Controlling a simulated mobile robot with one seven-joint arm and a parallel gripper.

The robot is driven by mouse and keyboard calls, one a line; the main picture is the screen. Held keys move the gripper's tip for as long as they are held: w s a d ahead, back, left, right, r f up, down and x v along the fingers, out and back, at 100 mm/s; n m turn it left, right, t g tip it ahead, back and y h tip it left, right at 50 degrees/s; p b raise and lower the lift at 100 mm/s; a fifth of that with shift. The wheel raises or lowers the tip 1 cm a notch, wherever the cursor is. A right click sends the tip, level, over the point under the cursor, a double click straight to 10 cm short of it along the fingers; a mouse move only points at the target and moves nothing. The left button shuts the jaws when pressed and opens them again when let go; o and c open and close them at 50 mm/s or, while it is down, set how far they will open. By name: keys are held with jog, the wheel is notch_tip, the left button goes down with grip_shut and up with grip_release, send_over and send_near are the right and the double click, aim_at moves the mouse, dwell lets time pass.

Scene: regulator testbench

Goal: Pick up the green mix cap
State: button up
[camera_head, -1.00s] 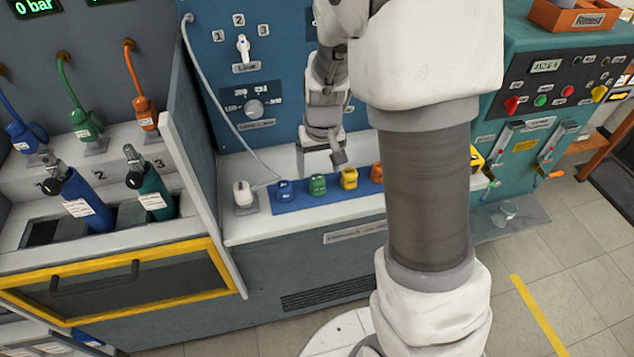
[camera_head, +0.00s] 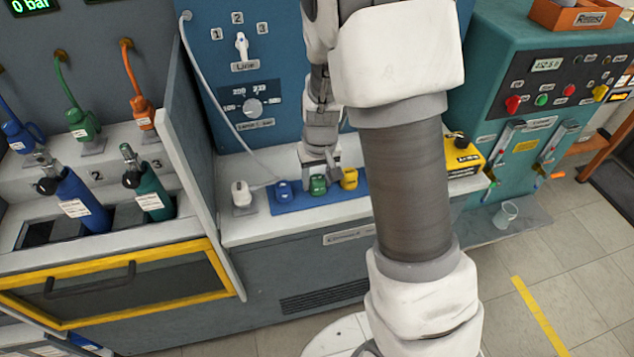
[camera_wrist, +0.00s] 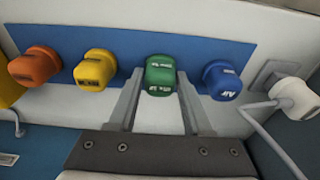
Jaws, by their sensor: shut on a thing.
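The green mix cap (camera_head: 318,185) sits on the blue strip (camera_head: 290,206) on the white ledge of the test bench. My gripper (camera_head: 319,172) is at the cap from above. In the wrist view the green cap (camera_wrist: 160,76) lies between the tips of my two fingers (camera_wrist: 160,90), which are shut on it. The cap stands in its place in the row, between the blue cap (camera_wrist: 222,80) and the yellow cap (camera_wrist: 95,70).
An orange cap (camera_wrist: 35,66) stands beyond the yellow one. A white plug with a cable (camera_wrist: 292,98) is beside the blue cap. A yellow box (camera_head: 462,160) stands on the ledge's right. The blue panel (camera_head: 245,100) rises behind the row.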

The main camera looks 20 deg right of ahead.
aim_at(316, 175)
grip_shut()
jog(key=shift+r, duration=0.65)
notch_tip(316, 175, up, 3)
jog(key=shift+w+f+p, duration=0.1)
jog(key=shift+p, duration=0.55)
jog(key=s+d+r+p, duration=0.1)
jog(key=s+d+r, duration=0.3)
jog(key=s+r, duration=0.3)
jog(key=s, duration=0.4)
jog(key=shift+d+p, duration=0.2)
jog(key=shift+p, duration=0.1)
jog(key=shift+w+f, duration=0.1)
jog(key=shift+f, duration=0.1)
